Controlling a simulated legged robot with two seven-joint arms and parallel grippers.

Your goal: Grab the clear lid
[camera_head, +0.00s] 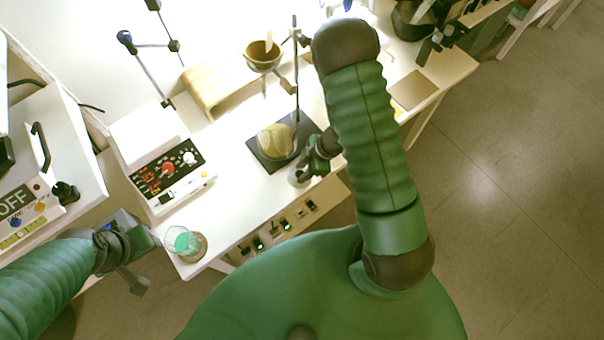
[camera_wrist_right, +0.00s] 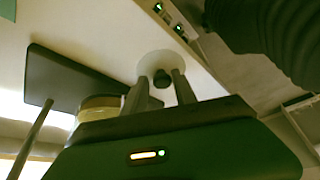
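The lid is a pale round disc with a dark knob; in the right wrist view the lid (camera_wrist_right: 150,64) lies on the white table, and its knob (camera_wrist_right: 161,78) shows between my fingers. In the head view the lid (camera_head: 297,179) is mostly hidden under my right gripper (camera_head: 306,172). In the right wrist view my right gripper (camera_wrist_right: 160,90) is open, with one finger on each side of the knob and gaps visible. My left gripper (camera_head: 140,267) is at the lower left, near the table edge; its fingers are not clear.
A glass vessel with yellowish contents (camera_head: 277,141) stands on a dark stand base (camera_head: 257,153) beside my right gripper, with an upright rod (camera_head: 296,70). A beaker of green liquid (camera_head: 184,241) stands at the front corner. A white instrument (camera_head: 152,150) and wooden rack (camera_head: 211,88) stand behind.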

